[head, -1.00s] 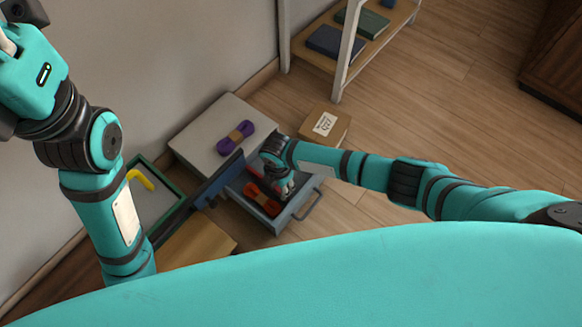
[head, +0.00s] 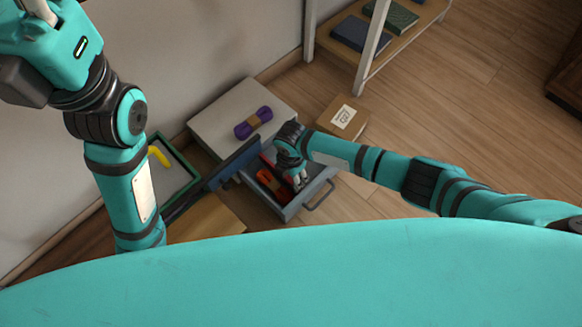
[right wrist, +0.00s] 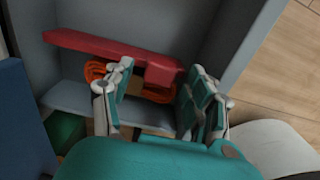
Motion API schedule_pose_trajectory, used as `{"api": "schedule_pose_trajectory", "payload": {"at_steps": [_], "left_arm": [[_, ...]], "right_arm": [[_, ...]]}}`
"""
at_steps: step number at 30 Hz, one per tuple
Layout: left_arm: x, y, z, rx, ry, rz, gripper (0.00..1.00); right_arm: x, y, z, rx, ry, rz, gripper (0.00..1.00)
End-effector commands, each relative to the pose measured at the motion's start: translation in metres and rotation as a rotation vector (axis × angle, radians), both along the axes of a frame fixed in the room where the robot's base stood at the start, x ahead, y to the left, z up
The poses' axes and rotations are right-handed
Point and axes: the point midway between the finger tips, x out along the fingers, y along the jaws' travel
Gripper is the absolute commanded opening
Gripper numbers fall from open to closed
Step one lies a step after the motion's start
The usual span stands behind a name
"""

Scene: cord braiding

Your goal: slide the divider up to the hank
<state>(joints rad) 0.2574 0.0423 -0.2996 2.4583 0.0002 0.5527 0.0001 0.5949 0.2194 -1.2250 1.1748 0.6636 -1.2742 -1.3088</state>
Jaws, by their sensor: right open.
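The open grey drawer (head: 285,211) holds an orange-red hank (head: 272,186) with a tan band. A red divider (right wrist: 110,50) with a block-like tab spans the drawer in the right wrist view, just beyond the hank (right wrist: 95,72). In the head view, only a sliver of the red divider shows beside my gripper. My right gripper (head: 299,181) is down in the drawer, over the hank. In the right wrist view, its fingers (right wrist: 160,95) are apart, with the divider's tab beyond the gap between them. I see no contact.
A purple hank (head: 253,122) lies on the pale cabinet top (head: 215,125). A cardboard box (head: 341,118) stands right of the drawer. A green-rimmed tray (head: 190,163) with a yellow piece is at left.

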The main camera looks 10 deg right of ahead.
Motion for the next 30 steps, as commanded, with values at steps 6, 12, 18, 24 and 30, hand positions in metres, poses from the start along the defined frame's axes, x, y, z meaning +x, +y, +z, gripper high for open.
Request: {"api": "schedule_pose_trajectory", "payload": {"at_steps": [6,12,18,24,30], "left_arm": [[0.000,0.000,0.000,0.000,0.000,0.000,0.33],[0.000,0.000,0.000,0.000,0.000,0.000,0.33],[0.000,0.000,0.000,0.000,0.000,0.000,0.33],[0.000,0.000,0.000,0.000,0.000,0.000,0.33],[0.000,0.000,0.000,0.000,0.000,0.000,0.33]], "right_arm": [[0.001,0.001,0.043,0.004,-0.004,0.002,0.57],[0.000,0.000,0.083,0.002,-0.003,0.002,0.57],[0.001,0.000,0.107,0.001,-0.002,0.001,0.57],[0.000,0.000,0.111,0.000,0.000,0.000,0.57],[0.000,0.000,0.111,0.001,-0.001,0.000,0.57]]}}
